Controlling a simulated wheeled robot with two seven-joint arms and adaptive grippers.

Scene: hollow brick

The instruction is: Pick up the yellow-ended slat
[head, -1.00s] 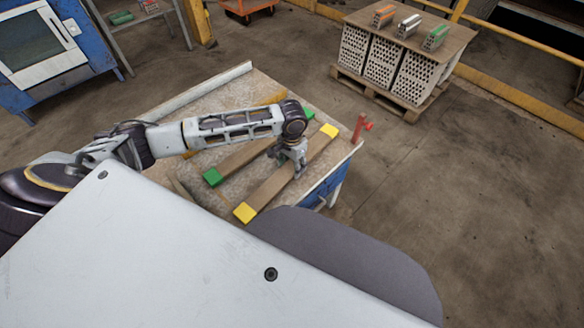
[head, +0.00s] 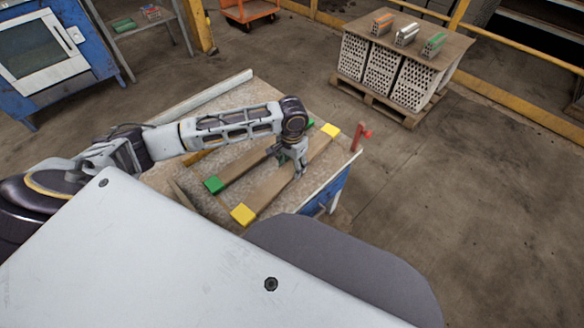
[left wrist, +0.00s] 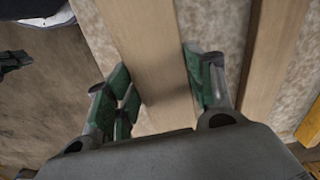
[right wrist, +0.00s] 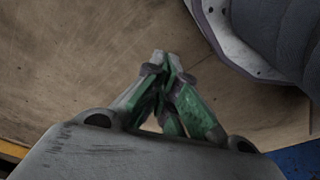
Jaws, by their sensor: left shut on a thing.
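The yellow-ended slat (head: 268,190) is a long wooden strip with a yellow block at each end, slanting over the workbench (head: 262,88). My left gripper (head: 299,168) is shut across it, nearer its far end. In the left wrist view, the green-padded fingers (left wrist: 165,92) stand on either side of the slat (left wrist: 148,45). Whether there is a gap beneath the slat is hard to see. My right gripper (right wrist: 168,75) is shut and empty in the right wrist view, over brown floor.
A green-ended slat (head: 237,166) lies beside it on the left. A red clamp (head: 361,134) stands at the bench's right corner. A pallet of hollow bricks (head: 382,70), with small coloured bricks on top, stands beyond. Open floor lies right of the bench.

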